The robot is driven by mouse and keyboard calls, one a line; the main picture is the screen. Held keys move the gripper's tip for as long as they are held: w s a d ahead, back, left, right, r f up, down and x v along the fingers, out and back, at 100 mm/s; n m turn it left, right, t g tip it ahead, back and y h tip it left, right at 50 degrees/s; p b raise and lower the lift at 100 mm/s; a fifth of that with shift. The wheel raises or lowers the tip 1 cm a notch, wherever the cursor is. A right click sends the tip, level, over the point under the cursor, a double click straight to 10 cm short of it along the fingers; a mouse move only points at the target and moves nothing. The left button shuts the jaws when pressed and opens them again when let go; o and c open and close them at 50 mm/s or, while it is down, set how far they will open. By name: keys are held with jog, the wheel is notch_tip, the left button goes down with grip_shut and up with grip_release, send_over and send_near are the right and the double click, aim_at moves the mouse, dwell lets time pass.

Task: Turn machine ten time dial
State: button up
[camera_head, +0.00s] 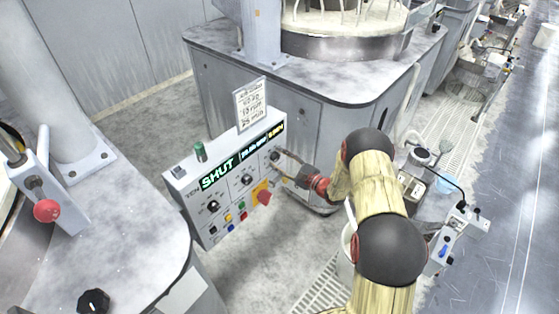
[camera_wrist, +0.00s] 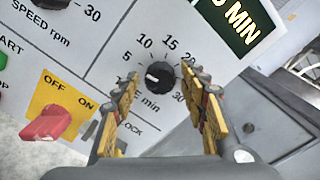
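The time dial (camera_wrist: 160,75) is a black knob on a white panel, with a scale from 5 to 30 marked min. Its white pointer mark faces left in the wrist view. In the head view the dial (camera_head: 274,156) is at the right end of the panel marked TEN (camera_head: 222,202). My gripper (camera_wrist: 162,78) is open, with one yellow finger on each side of the dial in the wrist view. In the head view my gripper (camera_head: 285,162) is at the dial. I cannot tell whether the fingers touch it.
A red OFF/ON switch (camera_wrist: 48,122) sits left of the dial, and a speed dial (camera_wrist: 52,3) is farther up left. The lit display (camera_head: 218,174) reads SHUT at left. A paper sign (camera_head: 250,104) stands on the box. A grey machine cabinet (camera_head: 330,130) stands behind.

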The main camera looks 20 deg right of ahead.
jog(key=c, duration=0.9)
